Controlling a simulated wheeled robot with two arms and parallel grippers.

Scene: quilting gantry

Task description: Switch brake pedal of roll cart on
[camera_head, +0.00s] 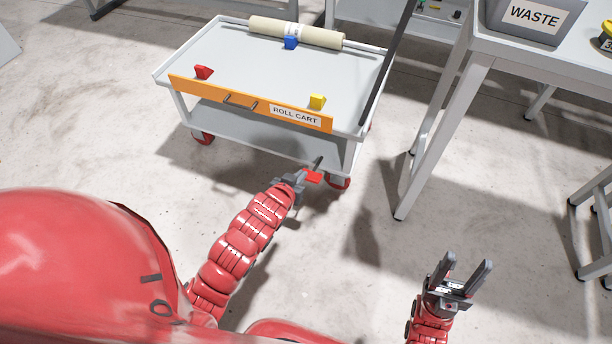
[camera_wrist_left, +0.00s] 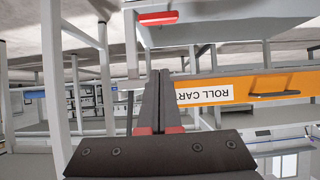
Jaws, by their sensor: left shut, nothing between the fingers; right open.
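The roll cart (camera_head: 225,120) is a grey two-level cart with an orange front panel labelled ROLL CART. Its brake pedal (camera_head: 313,177) is a small red plate low at the front right, near a red caster. The pedal also shows in the left wrist view (camera_wrist_left: 158,18), where the cart appears upside down. My left gripper (camera_head: 319,161) is shut and empty, close to the pedal in the head view. In the left wrist view its fingertips (camera_wrist_left: 160,73) appear apart from the pedal; contact cannot be told. My right gripper (camera_head: 468,264) is open and empty, off to the right.
The cart carries a cream roll (camera_head: 295,32) and red, blue and yellow blocks. A dark bar (camera_head: 388,65) leans along its right side. A grey table (camera_head: 480,42) with a WASTE bin (camera_head: 530,18) stands to the right. The floor between my arms is clear.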

